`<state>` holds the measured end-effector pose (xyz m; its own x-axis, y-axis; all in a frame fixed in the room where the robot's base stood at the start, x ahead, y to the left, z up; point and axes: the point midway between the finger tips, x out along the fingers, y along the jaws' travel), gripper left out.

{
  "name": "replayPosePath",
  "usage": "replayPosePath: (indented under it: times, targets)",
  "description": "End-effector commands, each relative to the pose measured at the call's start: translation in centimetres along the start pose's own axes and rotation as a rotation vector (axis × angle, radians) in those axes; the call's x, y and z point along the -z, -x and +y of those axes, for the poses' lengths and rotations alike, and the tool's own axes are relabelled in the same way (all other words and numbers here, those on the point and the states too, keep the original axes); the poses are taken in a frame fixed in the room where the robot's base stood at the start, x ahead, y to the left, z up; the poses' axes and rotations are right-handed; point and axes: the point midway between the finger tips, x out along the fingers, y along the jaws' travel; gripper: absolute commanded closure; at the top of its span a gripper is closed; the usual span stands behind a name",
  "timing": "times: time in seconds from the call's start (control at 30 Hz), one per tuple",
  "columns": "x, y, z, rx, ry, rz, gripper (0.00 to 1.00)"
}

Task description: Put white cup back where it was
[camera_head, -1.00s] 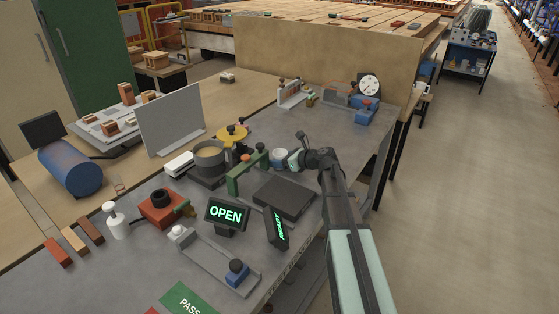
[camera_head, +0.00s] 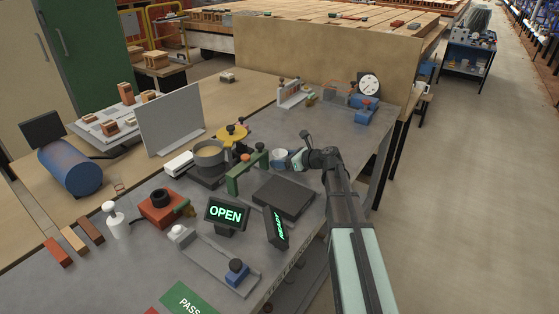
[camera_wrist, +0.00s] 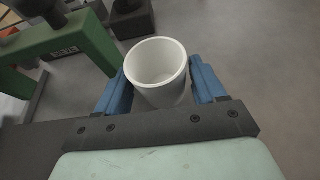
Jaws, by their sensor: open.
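The white cup (camera_wrist: 158,72) stands upright and empty on the grey bench, between the two blue fingers of my gripper (camera_wrist: 160,92) in the wrist view. The fingers are open on either side of it; a narrow gap shows at the right finger, and contact at the left is hard to tell. In the head view the white cup (camera_head: 280,155) shows small, at the tip of my gripper (camera_head: 291,158), which reaches in from the right, low over the bench. My gripper hides part of the cup there.
A green bridge-shaped frame (camera_head: 246,171) stands close left of the cup; it also shows in the wrist view (camera_wrist: 62,50). A dark flat plate (camera_head: 283,197) lies nearer. A pot (camera_head: 209,157) and a yellow disc (camera_head: 232,134) are farther left. Bare bench (camera_head: 325,122) lies behind.

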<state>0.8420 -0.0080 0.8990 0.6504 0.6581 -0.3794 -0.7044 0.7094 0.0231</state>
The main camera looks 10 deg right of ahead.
Motion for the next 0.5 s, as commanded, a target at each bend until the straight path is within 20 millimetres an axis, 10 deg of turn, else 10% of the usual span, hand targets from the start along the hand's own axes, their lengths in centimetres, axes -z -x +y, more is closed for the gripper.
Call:
replayPosePath:
  times: [0.5]
  targets:
    - [0.1, 8.9, 0.1, 0.001, 0.000, 0.000, 0.30]
